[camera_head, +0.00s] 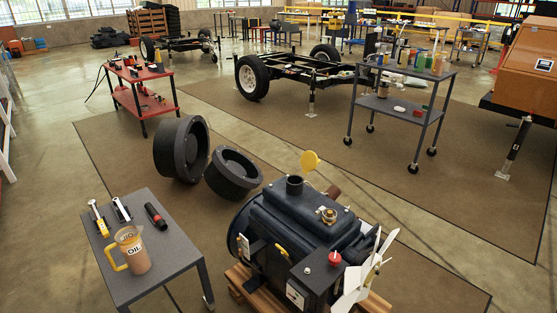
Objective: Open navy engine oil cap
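The navy engine (290,235) sits on a wooden pallet (375,304) at the lower middle of the head view. A short dark filler neck (294,186) rises from its top. A round yellow cap (310,161) stands tilted up behind and to the right of the neck; the neck's mouth looks uncovered. A brass cap (328,214) is on the engine's top, and a red knob (334,258) is on its front right part. Neither of my grippers shows in this view.
A grey table (168,268) at the lower left bears an oil jug (131,250) and several tools. A white fan (362,274) sticks out at the engine's right. Two black wheel-like parts (181,149) stand behind. A grey cart (405,105) is farther back; brown floor right is clear.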

